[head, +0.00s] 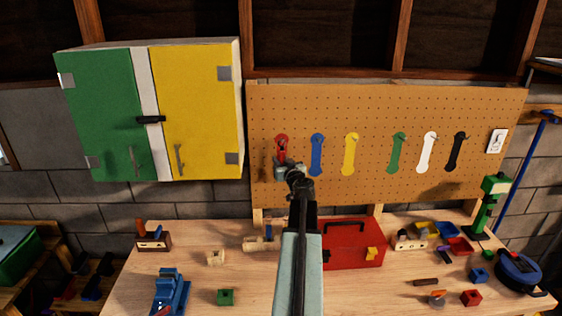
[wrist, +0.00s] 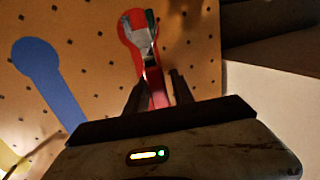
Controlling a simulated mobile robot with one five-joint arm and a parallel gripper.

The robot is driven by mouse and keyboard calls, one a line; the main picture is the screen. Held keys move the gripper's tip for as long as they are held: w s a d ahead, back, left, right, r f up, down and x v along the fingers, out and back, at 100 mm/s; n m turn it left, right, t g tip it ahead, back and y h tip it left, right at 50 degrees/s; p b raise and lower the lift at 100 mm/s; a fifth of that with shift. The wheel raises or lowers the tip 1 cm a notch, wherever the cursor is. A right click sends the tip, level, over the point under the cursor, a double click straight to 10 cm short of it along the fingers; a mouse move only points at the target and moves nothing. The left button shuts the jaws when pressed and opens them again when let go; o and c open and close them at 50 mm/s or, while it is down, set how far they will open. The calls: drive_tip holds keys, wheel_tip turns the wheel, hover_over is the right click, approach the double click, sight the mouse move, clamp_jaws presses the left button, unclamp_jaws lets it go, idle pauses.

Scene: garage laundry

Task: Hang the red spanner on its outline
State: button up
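The red outline (head: 281,138) is the leftmost shape on the pegboard, and it also shows in the wrist view (wrist: 126,32). The red spanner (wrist: 153,82) lies over this outline, with its grey forked head (wrist: 139,42) inside the outline's round end. A small green piece shows at the fork. My gripper (wrist: 160,80) is in front of the outline's lower part, its fingers on either side of the red handle. A gap shows between handle and right finger, so it looks open. The handle's lower end is hidden by my gripper.
Blue (head: 317,155), yellow (head: 350,153), green, white and black outlines continue to the right on the pegboard (head: 375,104). A green and yellow cabinet (head: 190,110) stands close on the left. Below, the workbench (head: 195,283) holds a red toolbox (head: 345,252) and several small items.

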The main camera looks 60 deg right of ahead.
drive_tip(key=shift+s+d, duration=0.15)
drive_tip(key=shift+d, duration=0.05)
drive_tip(key=v, duration=0.7)
drive_tip(key=shift+s+a, duration=0.2)
drive_tip(key=shift+a, duration=0.2)
